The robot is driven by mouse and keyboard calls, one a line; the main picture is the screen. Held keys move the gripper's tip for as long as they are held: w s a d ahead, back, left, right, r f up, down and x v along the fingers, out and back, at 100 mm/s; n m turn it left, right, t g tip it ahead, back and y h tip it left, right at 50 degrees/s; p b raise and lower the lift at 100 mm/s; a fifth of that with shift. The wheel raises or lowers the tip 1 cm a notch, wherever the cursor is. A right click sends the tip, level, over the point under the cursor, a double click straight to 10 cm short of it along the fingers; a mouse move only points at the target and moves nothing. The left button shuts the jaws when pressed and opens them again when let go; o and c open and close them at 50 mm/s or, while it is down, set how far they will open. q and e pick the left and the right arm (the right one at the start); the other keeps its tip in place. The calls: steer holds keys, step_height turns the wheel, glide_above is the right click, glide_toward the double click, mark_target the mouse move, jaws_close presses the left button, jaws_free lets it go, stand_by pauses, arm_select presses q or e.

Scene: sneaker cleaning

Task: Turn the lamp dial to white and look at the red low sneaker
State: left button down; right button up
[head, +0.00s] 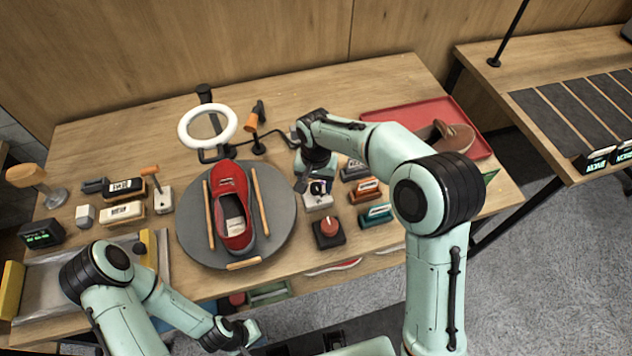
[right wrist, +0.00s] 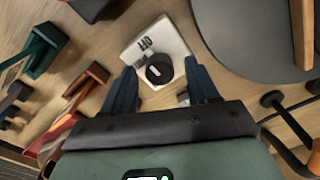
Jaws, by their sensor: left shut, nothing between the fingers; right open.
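The lamp dial is a black knob (right wrist: 159,70) on a small white box (head: 318,200). In the right wrist view an OFF label shows on the box; the knob's exact setting is hard to read. My right gripper (right wrist: 160,78) is open above the box, its fingers on either side of the knob; contact cannot be told. In the head view my right arm partly covers it. The ring lamp (head: 190,140) stands behind the turntable. The red low sneaker (head: 230,190) lies on the round grey turntable (head: 282,232). My left gripper (head: 250,334) is shut and empty at the front.
Wooden sticks (head: 259,200) lie beside the sneaker. A red knob on a dark base (head: 328,232) and several brushes (head: 366,190) sit right of the turntable. A red tray (head: 468,108) with a brown shoe (head: 452,136) is at the back right. More brushes (head: 122,212) lie left.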

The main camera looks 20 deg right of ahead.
steer(key=c, duration=1)
steer(key=shift+c, duration=0.2)
arm_select(q)
steer(key=shift+r, duration=0.1)
arm_select(e)
steer(key=shift+n, duration=0.3)
steer(key=n+p, duration=0.1)
steer(key=n, duration=0.4)
arm_select(q)
steer(key=w+r, duration=0.1)
steer(key=w+r+p, duration=0.1)
steer(key=shift+w+r, duration=0.2)
steer(key=shift+r, duration=0.15)
arm_select(e)
steer(key=n, duration=0.6)
steer(key=o, duration=1)
